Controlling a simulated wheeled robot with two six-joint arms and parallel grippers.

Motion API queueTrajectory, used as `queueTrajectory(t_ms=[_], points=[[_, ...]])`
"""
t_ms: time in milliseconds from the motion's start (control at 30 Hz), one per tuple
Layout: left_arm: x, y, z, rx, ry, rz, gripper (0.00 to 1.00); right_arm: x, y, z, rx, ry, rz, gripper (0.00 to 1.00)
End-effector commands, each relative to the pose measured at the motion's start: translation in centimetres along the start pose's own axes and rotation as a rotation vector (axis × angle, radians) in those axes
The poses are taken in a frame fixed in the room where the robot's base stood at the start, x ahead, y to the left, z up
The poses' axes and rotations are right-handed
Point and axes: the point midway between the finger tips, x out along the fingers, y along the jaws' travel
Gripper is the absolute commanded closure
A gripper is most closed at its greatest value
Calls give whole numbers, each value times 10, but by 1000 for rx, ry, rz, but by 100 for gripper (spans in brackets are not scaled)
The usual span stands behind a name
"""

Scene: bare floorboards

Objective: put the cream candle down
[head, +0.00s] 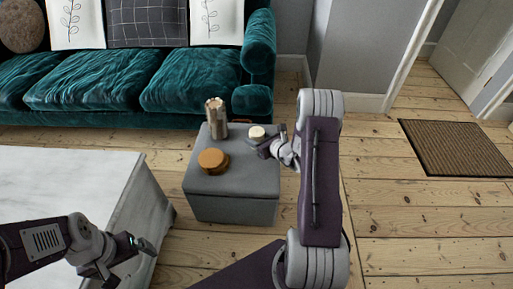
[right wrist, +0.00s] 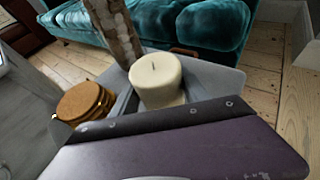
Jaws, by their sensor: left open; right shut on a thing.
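The cream candle (head: 257,131) is a short, pale cylinder at the back right of the grey box-shaped ottoman (head: 232,207). My right gripper (head: 264,145) is shut on it from the near right side. In the right wrist view the candle (right wrist: 155,82) stands roughly upright between my fingers, its wick showing on top. Its lower part is partly hidden, and I cannot tell whether its base touches the ottoman top. My left gripper (head: 133,251) is open and empty, low at the left near the white table.
A stack of round cork coasters (head: 211,160) lies on the ottoman, left of the candle. A tall brownish cylinder (head: 216,120) stands at its back left. A teal sofa (head: 150,80) is behind, a pale table (head: 80,185) at left. The ottoman's front right top looks clear.

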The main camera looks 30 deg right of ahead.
Motion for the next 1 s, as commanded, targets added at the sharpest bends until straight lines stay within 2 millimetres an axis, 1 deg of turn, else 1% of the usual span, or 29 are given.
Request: queueTrajectory(t_ms=[67,200,267,467,633,667,700,733,1000], points=[[5,0,0,0,0,0,0,2,0,-6,0,0,0,95],[27,0,3,0,0,0,0,13,0,-34,0,2,1,95],[32,-1,3,0,0,0,0,16,0,-40,-1,1,0,95],[28,0,3,0,0,0,0,14,0,-37,-1,1,0,95],[32,-1,3,0,0,0,0,16,0,-42,-1,0,0,95],[31,-1,3,0,0,0,0,16,0,-40,-1,1,0,38],[30,-1,3,0,0,0,0,15,0,-40,-1,2,0,27],[30,-1,3,0,0,0,0,15,0,-40,-1,2,0,25],[30,-1,3,0,0,0,0,15,0,-39,-1,1,0,25]])
